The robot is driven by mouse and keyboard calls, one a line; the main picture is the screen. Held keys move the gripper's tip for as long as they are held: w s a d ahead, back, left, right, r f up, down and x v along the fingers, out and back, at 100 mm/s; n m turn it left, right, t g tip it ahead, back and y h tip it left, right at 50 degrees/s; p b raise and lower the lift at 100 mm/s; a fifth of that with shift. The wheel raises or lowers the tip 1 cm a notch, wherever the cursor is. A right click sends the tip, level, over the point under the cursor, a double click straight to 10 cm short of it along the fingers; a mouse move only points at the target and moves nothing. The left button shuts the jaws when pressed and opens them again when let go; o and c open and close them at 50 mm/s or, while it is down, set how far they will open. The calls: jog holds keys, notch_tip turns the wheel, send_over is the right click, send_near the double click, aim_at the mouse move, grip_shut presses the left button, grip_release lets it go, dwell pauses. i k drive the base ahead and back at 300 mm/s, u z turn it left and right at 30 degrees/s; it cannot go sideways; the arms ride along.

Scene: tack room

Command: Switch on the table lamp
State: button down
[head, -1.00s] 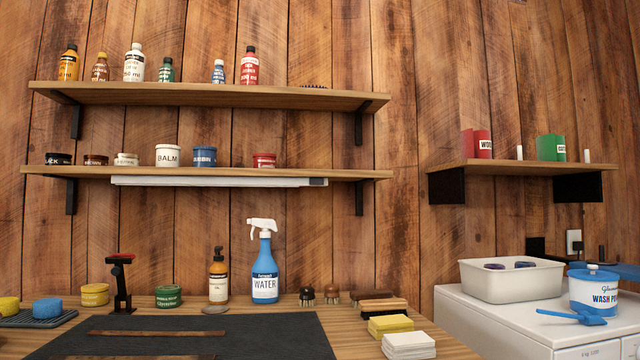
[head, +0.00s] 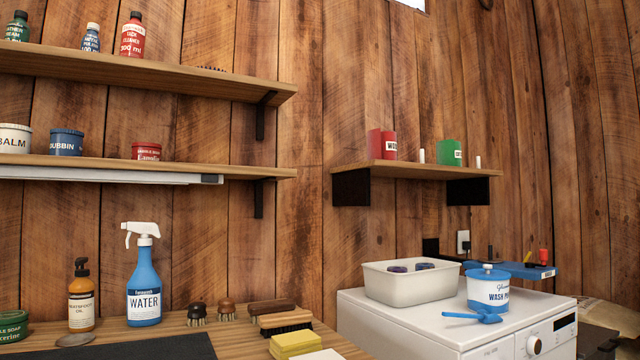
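I see no table lamp in this view. A long white strip with a dark end (head: 110,177) runs under the lower left shelf (head: 262,171); I cannot tell what it is. My gripper is not in view.
A wooden bench (head: 222,340) holds a blue spray bottle (head: 144,284), an oil bottle (head: 80,299), brushes (head: 285,320) and yellow sponges (head: 297,344). A white washing machine (head: 415,325) bears a cream basin (head: 408,286) and a blue-white tub (head: 488,291). A socket (head: 463,241) is on the wall.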

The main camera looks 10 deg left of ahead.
aim_at(205, 177)
jog(key=z, duration=0.95)
jog(key=k, duration=1.2)
jog(key=u, duration=1.7)
jog(key=i, duration=0.35)
jog(key=z, duration=0.05)
